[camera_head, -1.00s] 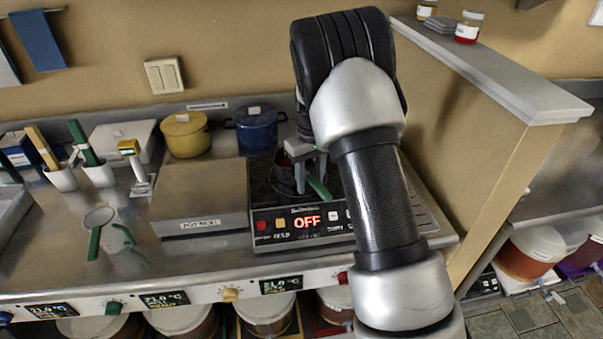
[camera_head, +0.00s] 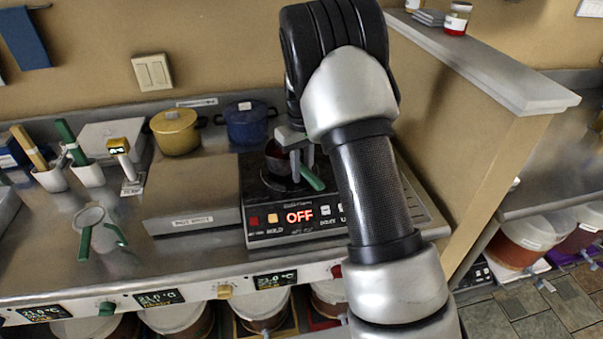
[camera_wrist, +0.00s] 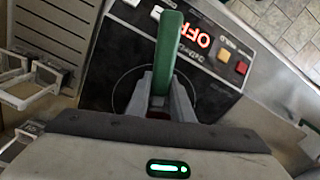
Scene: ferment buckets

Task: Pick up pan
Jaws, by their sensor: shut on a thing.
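The pan (camera_head: 279,158) is a small dark pot with a green handle (camera_head: 313,179), at the black cooktop (camera_head: 262,199) in the head view. My gripper (camera_head: 301,172) is shut on the pan's handle. In the wrist view the green handle (camera_wrist: 167,55) rises between the two grey fingers (camera_wrist: 160,100), and the pan's body is mostly hidden behind my gripper. The pan looks slightly raised over the cooking ring, but I cannot tell clearly whether it is clear of the surface. The cooktop's red display reads OFF.
A grey box (camera_head: 192,195) stands left of the cooktop. A yellow pot (camera_head: 177,133) and a blue pot (camera_head: 248,124) stand behind. A strainer with a green handle (camera_head: 88,228) lies at the left. A half wall (camera_head: 465,150) rises at the right.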

